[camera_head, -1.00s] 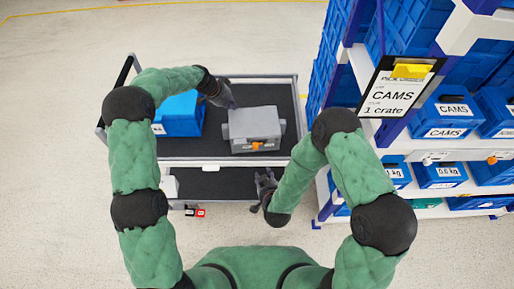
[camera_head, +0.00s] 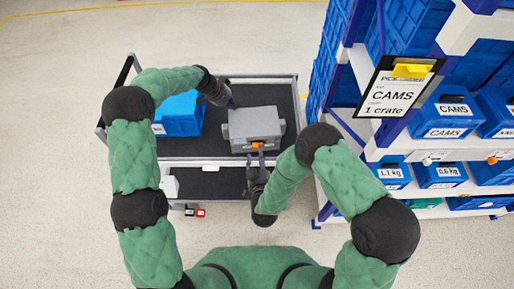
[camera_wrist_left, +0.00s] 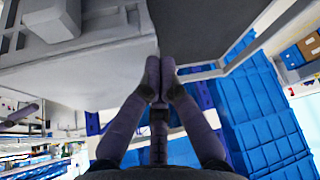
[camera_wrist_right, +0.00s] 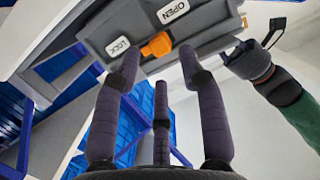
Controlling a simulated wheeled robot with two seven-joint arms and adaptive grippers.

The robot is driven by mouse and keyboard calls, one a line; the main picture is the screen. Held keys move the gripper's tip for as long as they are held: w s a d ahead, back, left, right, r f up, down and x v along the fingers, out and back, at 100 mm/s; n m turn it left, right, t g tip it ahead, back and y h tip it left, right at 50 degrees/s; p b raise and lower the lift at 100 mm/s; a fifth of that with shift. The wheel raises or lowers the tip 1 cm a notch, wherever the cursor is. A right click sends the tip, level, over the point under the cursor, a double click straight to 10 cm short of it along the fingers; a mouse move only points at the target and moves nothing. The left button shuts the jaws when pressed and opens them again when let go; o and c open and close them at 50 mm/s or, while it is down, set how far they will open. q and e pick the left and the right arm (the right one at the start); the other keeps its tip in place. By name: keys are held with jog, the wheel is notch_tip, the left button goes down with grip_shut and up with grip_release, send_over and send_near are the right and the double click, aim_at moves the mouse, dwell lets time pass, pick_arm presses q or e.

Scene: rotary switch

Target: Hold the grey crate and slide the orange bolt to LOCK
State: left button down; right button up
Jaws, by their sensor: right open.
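In the head view the bolt (camera_head: 257,144) is partly covered. My right gripper (camera_head: 261,157) is open just in front of the bolt; in the right wrist view its spread fingers (camera_wrist_right: 155,72) point at it. My left gripper (camera_head: 232,102) is at the crate's back left corner, fingertips together (camera_wrist_left: 158,82); contact with the crate is unclear.
A blue crate (camera_head: 179,116) stands left of the grey crate on the cart (camera_head: 282,92). A shelf rack (camera_head: 420,155) with several blue crates and a CAMS sign (camera_head: 393,95) stands close on the right. The floor left of the cart is clear.

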aim_at(256, 149)
jog(key=shift+x, duration=1.6)
grip_shut()
